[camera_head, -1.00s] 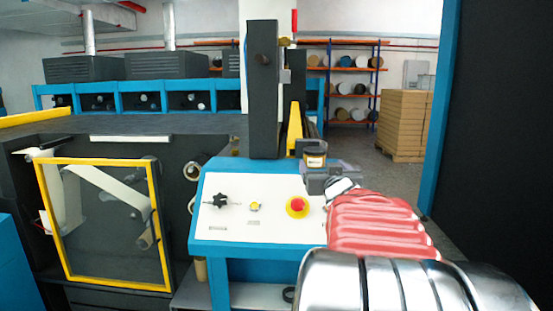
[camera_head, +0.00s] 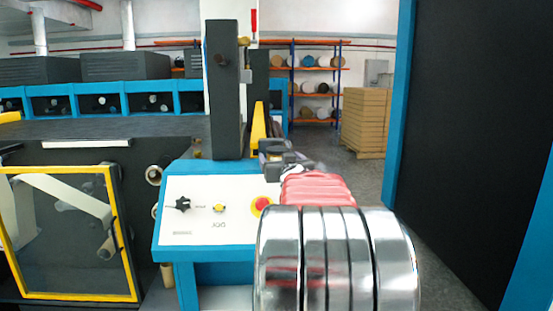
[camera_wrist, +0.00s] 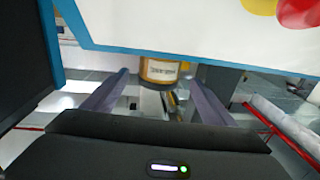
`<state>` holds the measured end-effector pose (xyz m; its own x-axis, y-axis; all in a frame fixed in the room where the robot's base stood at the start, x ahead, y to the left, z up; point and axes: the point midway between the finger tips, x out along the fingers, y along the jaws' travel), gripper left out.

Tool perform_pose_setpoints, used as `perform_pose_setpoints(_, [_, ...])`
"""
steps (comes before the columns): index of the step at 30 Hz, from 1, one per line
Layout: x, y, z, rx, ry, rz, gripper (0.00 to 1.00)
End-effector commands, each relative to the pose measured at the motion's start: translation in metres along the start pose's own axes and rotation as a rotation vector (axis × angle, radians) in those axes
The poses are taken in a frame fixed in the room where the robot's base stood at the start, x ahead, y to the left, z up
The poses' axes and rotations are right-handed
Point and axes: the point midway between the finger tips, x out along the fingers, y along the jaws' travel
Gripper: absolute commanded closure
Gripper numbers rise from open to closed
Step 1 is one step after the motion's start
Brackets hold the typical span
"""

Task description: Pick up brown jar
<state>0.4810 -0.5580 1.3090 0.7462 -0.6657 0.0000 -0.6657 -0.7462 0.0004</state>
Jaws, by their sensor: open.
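The brown jar (camera_wrist: 160,70), amber with a pale label, shows in the wrist view near the edge of the white control panel (camera_wrist: 190,25). Only part of it is visible there. My gripper (camera_wrist: 158,80) is open, and its two fingers point toward the jar, one on each side of it in the picture. I see gaps beside the jar, but cannot tell how deep it sits between the fingers. In the head view my gripper (camera_head: 283,158) is by the panel's far right corner, and the jar is not visible there.
The blue-edged control panel (camera_head: 205,230) carries a black knob (camera_head: 182,204), a yellow button and a red stop button (camera_head: 262,206). A dark upright post (camera_head: 223,90) and a yellow part (camera_head: 258,130) stand behind it. Stacked cartons (camera_head: 366,122) are farther back. A dark wall (camera_head: 460,150) is at right.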

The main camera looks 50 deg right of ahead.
Motion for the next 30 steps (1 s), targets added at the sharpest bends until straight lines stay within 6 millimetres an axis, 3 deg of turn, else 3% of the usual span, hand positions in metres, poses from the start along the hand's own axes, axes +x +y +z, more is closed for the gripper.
perform_pose_setpoints(7, [0.009,0.001,0.001,0.001,-0.001,0.0,0.22])
perform_pose_setpoints(18, [0.048,0.002,0.0,0.001,0.0,-0.001,0.22])
perform_pose_setpoints(30, [0.052,0.002,0.0,0.0,0.0,-0.001,0.22])
